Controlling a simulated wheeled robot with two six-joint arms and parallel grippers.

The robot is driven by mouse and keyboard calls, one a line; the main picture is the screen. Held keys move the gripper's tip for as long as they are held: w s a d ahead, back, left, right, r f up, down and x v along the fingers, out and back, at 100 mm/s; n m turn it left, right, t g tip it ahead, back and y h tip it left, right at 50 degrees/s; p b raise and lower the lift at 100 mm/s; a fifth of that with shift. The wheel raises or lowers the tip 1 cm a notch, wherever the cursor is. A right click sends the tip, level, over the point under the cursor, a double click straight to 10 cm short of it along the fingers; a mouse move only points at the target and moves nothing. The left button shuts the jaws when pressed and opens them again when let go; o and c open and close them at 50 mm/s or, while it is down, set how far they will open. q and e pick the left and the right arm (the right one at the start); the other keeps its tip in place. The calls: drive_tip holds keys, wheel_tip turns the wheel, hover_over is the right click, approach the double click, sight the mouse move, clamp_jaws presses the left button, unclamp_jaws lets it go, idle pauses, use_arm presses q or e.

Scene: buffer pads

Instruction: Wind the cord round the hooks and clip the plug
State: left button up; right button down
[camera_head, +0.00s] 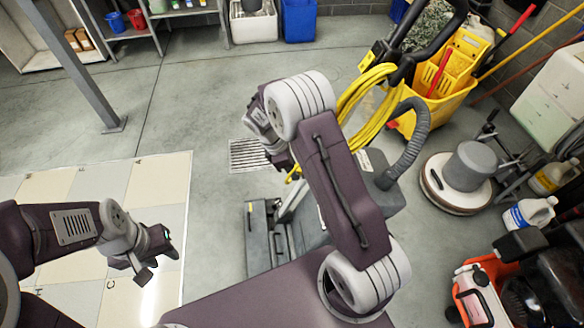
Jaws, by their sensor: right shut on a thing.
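The yellow cord (362,108) hangs in several loops on the upright machine, below its black handle (430,45). Dark parts near the top of the loops may be the hooks, but I cannot make them out clearly. My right gripper (284,166) is shut at the left of the machine, partly hidden by my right arm. A short yellow length of cord (293,175) shows at its fingers. I cannot tell the plug apart. My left gripper (155,262) is open and empty above the tiled floor at the left, far from the cord.
The machine's grey body and hose (412,140) stand behind my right arm. A yellow mop bucket (440,95), a floor polisher (458,180) and white jugs (530,213) crowd the right. Open floor lies at the left, with a metal post (85,75).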

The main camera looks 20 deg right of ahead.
idle(0.3)
drive_tip(key=shift+d+p, duration=0.1)
drive_tip(key=shift+p, duration=0.2)
drive_tip(key=shift+s+d, duration=0.1)
drive_tip(key=shift+p, duration=0.35)
drive_tip(key=shift+f, duration=0.1)
drive_tip(key=shift+d, duration=0.25)
idle(0.3)
drive_tip(key=c, duration=0.9)
unclamp_jaws()
